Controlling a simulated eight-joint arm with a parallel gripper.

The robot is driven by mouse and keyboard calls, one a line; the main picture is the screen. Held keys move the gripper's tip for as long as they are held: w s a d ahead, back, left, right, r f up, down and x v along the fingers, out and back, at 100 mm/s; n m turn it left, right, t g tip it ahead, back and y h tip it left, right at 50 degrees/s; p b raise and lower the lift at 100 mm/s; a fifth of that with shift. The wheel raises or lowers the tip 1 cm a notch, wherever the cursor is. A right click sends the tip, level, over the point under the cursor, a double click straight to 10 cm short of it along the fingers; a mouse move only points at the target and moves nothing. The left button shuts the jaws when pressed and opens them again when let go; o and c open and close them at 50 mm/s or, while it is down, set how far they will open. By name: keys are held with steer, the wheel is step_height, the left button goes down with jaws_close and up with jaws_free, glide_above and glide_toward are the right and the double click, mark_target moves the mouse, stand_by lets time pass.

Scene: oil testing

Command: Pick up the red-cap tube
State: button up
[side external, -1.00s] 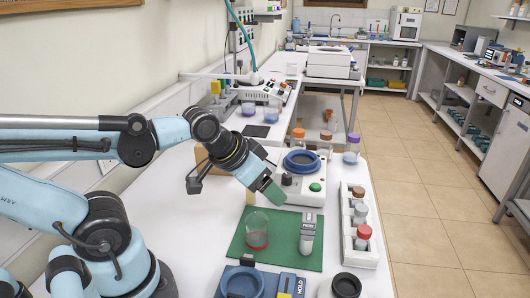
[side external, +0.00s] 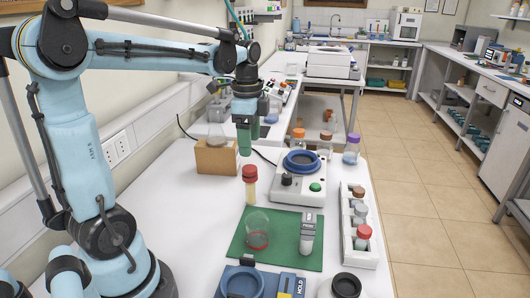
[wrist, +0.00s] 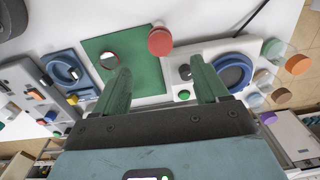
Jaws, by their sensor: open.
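A tube with a red cap and pale yellow contents (side external: 250,187) stands upright on the white bench, just behind the green mat (side external: 235,250). My gripper (side external: 244,152) points down above the tube in the side view, open and empty, with a gap to the cap. In the wrist view the round red cap (wrist: 160,41) lies beyond my open fingers (wrist: 161,80), centred between them and not touching either. A second red-topped vial (side external: 363,236) sits in the white rack at the right.
A glass beaker (side external: 257,232) and a grey device (side external: 307,234) stand on the mat. A white machine with a blue ring (side external: 300,162) is right of the tube. A wooden block (side external: 216,158) is at left, and several capped bottles (side external: 325,145) stand behind.

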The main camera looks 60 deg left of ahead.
mark_target(249, 168)
steer(key=shift+a, duration=0.3)
steer(key=shift+f, duration=0.3)
steer(key=shift+s+f, duration=0.1)
steer(key=shift+f, duration=5.65)
steer(key=shift+c, duration=0.4)
steer(key=c, duration=1.1)
steer(key=shift+r, duration=0.1)
